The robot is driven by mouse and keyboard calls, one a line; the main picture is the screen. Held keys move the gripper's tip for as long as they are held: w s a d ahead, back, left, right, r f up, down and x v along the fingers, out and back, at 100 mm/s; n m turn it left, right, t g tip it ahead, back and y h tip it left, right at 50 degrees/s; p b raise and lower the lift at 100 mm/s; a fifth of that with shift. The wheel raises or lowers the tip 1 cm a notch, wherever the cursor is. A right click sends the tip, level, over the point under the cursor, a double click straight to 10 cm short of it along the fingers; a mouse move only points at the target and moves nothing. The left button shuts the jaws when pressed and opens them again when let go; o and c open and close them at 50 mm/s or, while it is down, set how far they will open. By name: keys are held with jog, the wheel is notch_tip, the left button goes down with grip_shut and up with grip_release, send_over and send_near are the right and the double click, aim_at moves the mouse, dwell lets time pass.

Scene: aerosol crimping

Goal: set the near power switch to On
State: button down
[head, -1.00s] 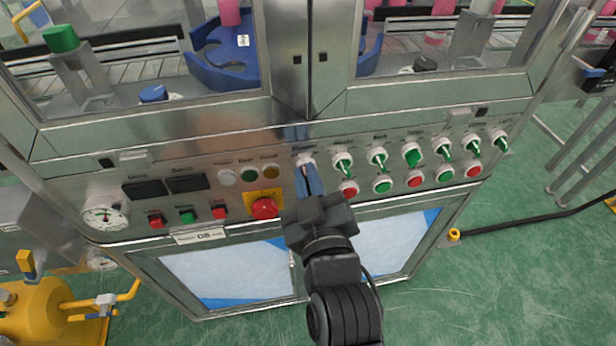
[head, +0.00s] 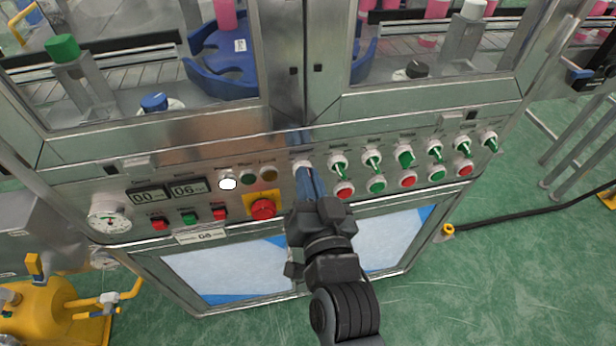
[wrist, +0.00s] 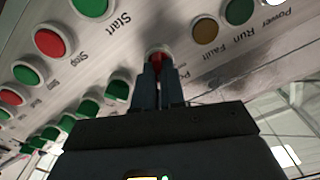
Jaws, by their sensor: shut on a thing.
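The near power switch, a red knob on a pale round base, shows in the wrist view (wrist: 158,59) with its label partly hidden. In the head view its base (head: 302,165) shows at the tips of my fingers, and the knob is mostly hidden. My gripper (head: 306,176) reaches up to the panel from below and is shut on the switch knob. Its two blue-grey fingers stand on either side of the red knob in the wrist view (wrist: 158,70). The white Power lamp (head: 228,183) is lit, and the displays (head: 149,196) show digits.
Green selector switches (head: 373,161) and red and green buttons (head: 408,180) line the panel to the right. A red emergency stop (head: 262,209) on a yellow plate sits close on the left. A pressure gauge (head: 110,217) is at far left.

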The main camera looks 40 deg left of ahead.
jog(key=shift+m, duration=0.5)
jog(key=c, duration=1.2)
grip_release()
jog(key=shift+d, duration=0.1)
jog(key=b+v, duration=0.2)
jog(key=v, duration=0.5)
jog(key=shift+s+d, duration=0.2)
jog(key=shift+s, duration=0.05)
jog(key=shift+f, duration=0.1)
